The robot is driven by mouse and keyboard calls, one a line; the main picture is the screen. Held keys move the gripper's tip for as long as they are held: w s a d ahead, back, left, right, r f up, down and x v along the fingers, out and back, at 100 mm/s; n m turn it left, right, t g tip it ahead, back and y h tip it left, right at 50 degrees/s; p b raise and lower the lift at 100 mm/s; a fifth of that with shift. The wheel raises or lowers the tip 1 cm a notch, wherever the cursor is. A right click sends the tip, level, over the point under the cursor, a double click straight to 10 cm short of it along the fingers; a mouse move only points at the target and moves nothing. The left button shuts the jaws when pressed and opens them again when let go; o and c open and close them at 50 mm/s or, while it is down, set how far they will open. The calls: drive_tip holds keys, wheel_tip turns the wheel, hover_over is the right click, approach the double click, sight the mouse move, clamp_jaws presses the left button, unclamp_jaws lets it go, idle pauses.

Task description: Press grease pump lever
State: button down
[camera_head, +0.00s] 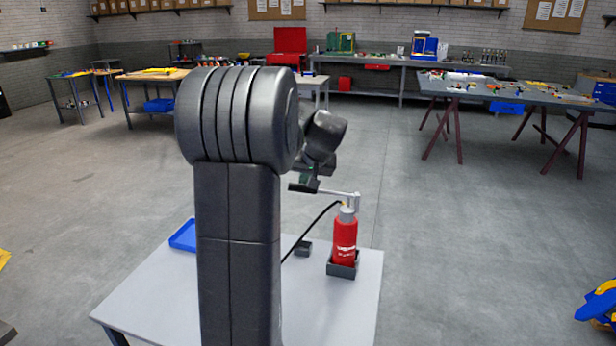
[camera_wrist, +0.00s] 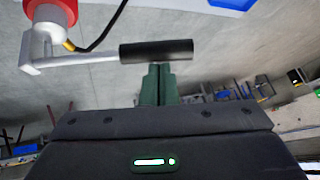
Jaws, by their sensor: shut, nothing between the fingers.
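The grease pump is a red cylinder (camera_head: 345,238) with a grey cap, upright in a dark square holder (camera_head: 342,268) on a light table. Its lever (camera_head: 336,192) is a thin grey rod running left from the pump top, roughly level. In the wrist view the lever rod (camera_wrist: 85,59) ends in a black handle (camera_wrist: 156,51), and part of the red pump (camera_wrist: 48,12) shows at upper left. My gripper (camera_wrist: 156,68) is shut and empty, its green fingertips right at the handle. In the head view my gripper (camera_head: 308,186) is small and partly hidden; contact is unclear.
A black hose (camera_head: 312,230) curves down from the pump top. A small dark block (camera_head: 303,248) and a blue tray (camera_head: 183,235) are on the same table (camera_head: 150,290). Other workbenches (camera_head: 510,88) stand well back, with open floor between.

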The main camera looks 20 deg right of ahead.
sight(294, 185)
drive_tip(key=f+b, duration=0.1)
drive_tip(key=a+f+h+b, duration=0.1)
drive_tip(key=f, duration=0.1)
drive_tip(key=f+n+h+b, duration=0.1)
drive_tip(key=shift+w+a+f+g, duration=0.2)
drive_tip(key=shift+a+f+g, duration=0.1)
drive_tip(key=shift+a+f, duration=0.05)
drive_tip(key=f+b, duration=0.2)
drive_tip(key=f, duration=0.1)
drive_tip(key=shift+a, duration=0.2)
drive_tip(key=shift+s+f, duration=0.1)
drive_tip(key=shift+f, duration=0.1)
drive_tip(key=shift+r, duration=0.15)
drive_tip(key=r+p, duration=0.2)
drive_tip(key=r, duration=0.1)
drive_tip(key=w+r+p, duration=0.1)
drive_tip(key=r, duration=0.1)
drive_tip(key=shift+a, duration=0.35)
drive_tip(key=a+b+v, duration=0.1)
drive_tip(key=v, duration=0.8)
drive_tip(key=shift+a, duration=0.45)
drive_tip(key=shift+w, duration=0.1)
